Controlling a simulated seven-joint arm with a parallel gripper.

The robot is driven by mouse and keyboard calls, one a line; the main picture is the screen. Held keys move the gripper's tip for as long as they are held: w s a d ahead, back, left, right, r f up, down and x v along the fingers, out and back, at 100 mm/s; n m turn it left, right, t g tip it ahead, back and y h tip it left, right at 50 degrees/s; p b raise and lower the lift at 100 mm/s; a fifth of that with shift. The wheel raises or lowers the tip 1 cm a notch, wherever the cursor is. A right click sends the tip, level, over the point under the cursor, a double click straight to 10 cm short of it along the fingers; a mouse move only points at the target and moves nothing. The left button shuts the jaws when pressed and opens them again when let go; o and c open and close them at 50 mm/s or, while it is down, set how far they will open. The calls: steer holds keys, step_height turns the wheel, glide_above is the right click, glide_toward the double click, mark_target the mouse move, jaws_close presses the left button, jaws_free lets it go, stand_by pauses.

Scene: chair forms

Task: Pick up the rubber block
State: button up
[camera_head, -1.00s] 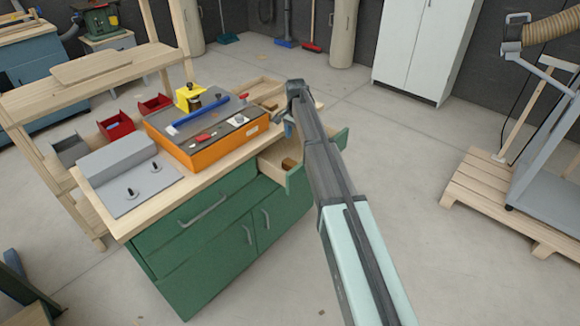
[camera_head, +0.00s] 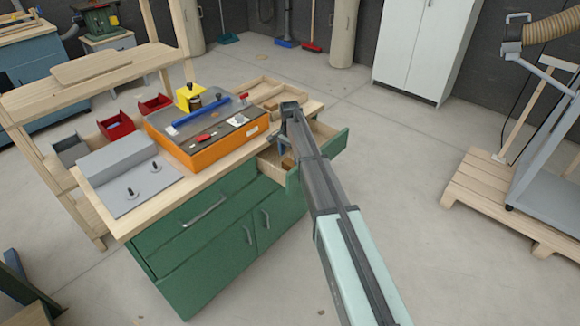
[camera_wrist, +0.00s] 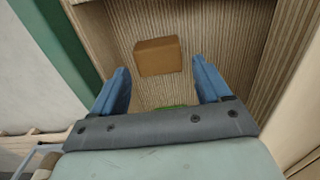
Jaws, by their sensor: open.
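A brown-orange block (camera_wrist: 158,56) lies on the ribbed floor of the open drawer in the wrist view. In the head view the block (camera_head: 287,162) is only a small brown patch, partly hidden by my arm. My gripper (camera_wrist: 161,78) is open, with its two blue fingers apart and nothing between them. The block lies beyond the fingertips, roughly centred between them. In the head view my gripper (camera_head: 280,140) is at the open drawer (camera_head: 325,143), and the fingers are mostly hidden.
The drawer's wooden walls (camera_wrist: 270,60) rise close on both sides. The green cabinet (camera_head: 215,235) carries a wooden worktop with an orange machine (camera_head: 215,145), a blue bar and a yellow part. A wooden tray (camera_head: 265,92) sits behind.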

mark_target(290, 162)
step_height(290, 162, down, 5)
steer(key=shift+s+r, duration=0.1)
steer(key=shift+c, duration=0.2)
steer(key=c, duration=0.7)
steer(key=shift+r, duration=0.1)
step_height(290, 162, up, 10)
steer(key=shift+f, duration=0.1)
stand_by(0.3)
